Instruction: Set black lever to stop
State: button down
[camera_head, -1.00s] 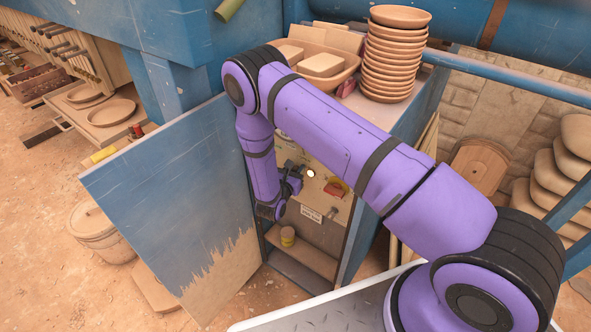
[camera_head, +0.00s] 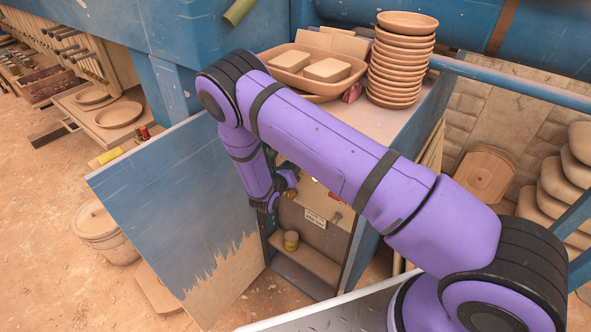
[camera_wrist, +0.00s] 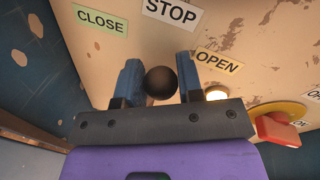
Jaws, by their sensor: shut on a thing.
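The black lever shows as a round black knob (camera_wrist: 161,82) in the wrist view, between the two blue fingers of my gripper (camera_wrist: 158,78). The fingers are shut on it. The knob appears just below the STOP label (camera_wrist: 172,11), with the green CLOSE label (camera_wrist: 100,20) to the left and the yellow OPEN label (camera_wrist: 217,62) to the right. The lever's shaft is mostly hidden behind the knob. In the head view, my gripper (camera_head: 284,188) is at the panel inside the open blue cabinet, and my arm hides the lever.
A red switch on a yellow base (camera_wrist: 279,126) and a lit lamp (camera_wrist: 216,94) are right of my gripper. The open blue cabinet door (camera_head: 175,215) stands left of my arm. Stacked clay dishes (camera_head: 400,60) and a tray (camera_head: 310,68) stand on the cabinet top.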

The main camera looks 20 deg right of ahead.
jog(key=shift+w+a+f+n, duration=0.15)
jog(key=shift+w+a+n, duration=0.2)
jog(key=shift+n, duration=0.35)
jog(key=c, duration=1.1)
grip_release()
jog(key=o, duration=0.3)
jog(key=v, duration=1)
jog(key=shift+s+a+r, duration=0.2)
jog(key=shift+a, duration=0.15)
